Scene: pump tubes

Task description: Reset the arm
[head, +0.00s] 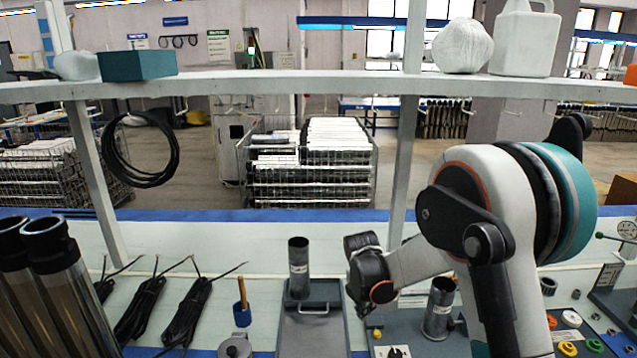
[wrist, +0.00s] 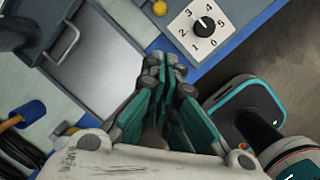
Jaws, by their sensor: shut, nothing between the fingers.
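My gripper (wrist: 167,72) shows in the wrist view with its teal-and-grey fingers closed together and nothing held. It hangs above the edge of the work surface, near a numbered dial and a grey tray. In the head view my white arm bends in from the right, and its wrist ends right of the middle. The fingers cannot be made out there. One metal tube (head: 298,268) stands upright on the grey tray (head: 311,335).
Several large tubes (head: 60,280) lean at the left. Black cable bundles (head: 186,312) and a blue holder (head: 242,312) lie beside the tray. The numbered dial (wrist: 204,26) is close to my fingers. A shelf (head: 300,84) crosses above, with a teal box (head: 138,65) and white containers.

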